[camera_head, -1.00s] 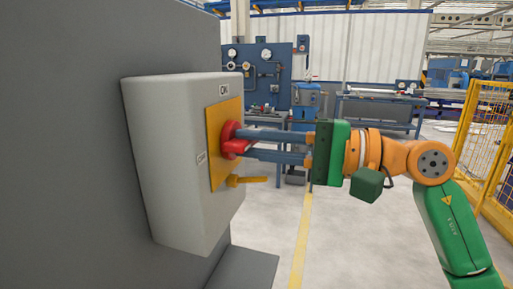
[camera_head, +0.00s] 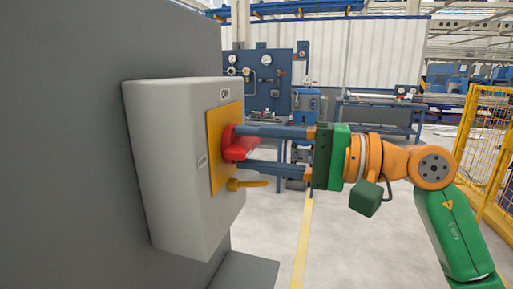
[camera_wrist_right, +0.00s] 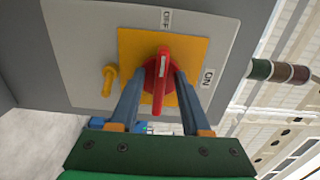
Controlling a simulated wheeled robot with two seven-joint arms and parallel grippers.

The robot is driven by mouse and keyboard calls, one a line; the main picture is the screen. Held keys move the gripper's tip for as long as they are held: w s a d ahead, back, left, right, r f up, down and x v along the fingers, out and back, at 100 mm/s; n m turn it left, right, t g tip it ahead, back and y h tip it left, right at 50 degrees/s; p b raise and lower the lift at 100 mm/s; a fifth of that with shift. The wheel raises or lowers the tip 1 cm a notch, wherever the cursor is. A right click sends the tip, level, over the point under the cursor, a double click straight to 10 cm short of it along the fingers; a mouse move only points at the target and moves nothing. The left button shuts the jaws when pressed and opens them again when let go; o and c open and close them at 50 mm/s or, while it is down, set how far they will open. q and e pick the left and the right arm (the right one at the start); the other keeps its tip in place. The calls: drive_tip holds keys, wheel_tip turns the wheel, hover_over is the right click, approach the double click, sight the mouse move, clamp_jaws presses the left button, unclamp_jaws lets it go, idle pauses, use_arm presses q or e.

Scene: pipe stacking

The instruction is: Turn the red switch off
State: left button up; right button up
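The red switch (camera_head: 238,149) is a round knob with a bar handle on a yellow plate (camera_head: 226,120) of a grey box. In the head view the handle lies about level. My right gripper (camera_head: 240,148) is open, its fingers on either side of the handle, with gaps visible in the wrist view (camera_wrist_right: 160,76). My left gripper is not in view.
The grey box (camera_head: 165,170) is mounted on a dark grey panel (camera_head: 60,150). A yellow lever (camera_head: 248,183) sticks out below the switch. Behind are a blue workbench (camera_head: 380,115) and a yellow fence (camera_head: 485,150). The floor to the right is mostly clear.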

drive_tip(key=b+v, duration=0.2)
drive_tip(key=v, duration=0.5)
